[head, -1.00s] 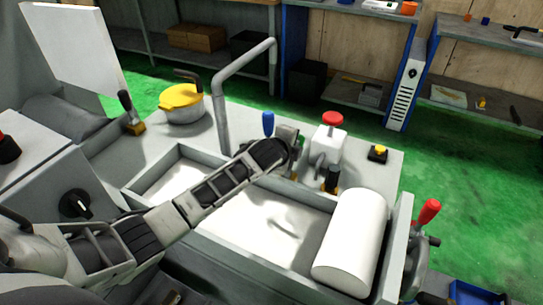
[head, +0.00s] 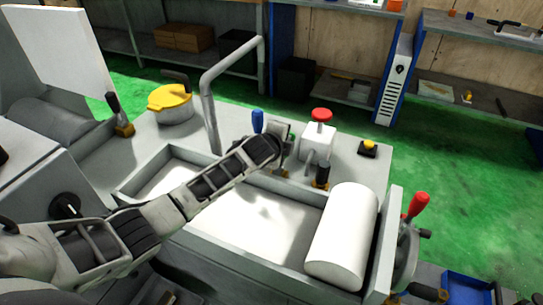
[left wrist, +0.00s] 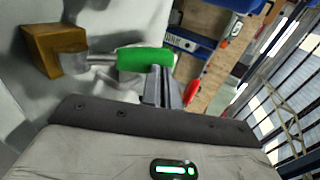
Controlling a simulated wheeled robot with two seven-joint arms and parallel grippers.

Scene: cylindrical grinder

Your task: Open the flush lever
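A lever with a green handle (left wrist: 145,60) sticks out from a brass-coloured block (left wrist: 54,50) in the left wrist view. No label shows which lever is the flush one. My left gripper (left wrist: 164,72) is at the handle's right part, its fingers overlapping the lower edge in the picture. I cannot tell whether they touch or grip it. My right gripper is not in view.
Close by are a blue-handled lever (head: 257,121), a white box with a red knob (head: 321,115), a black-handled lever (head: 321,174) and a yellow button (head: 368,147). A bent grey pipe (head: 209,110) rises to the left. A white cylinder (head: 343,238) lies at right.

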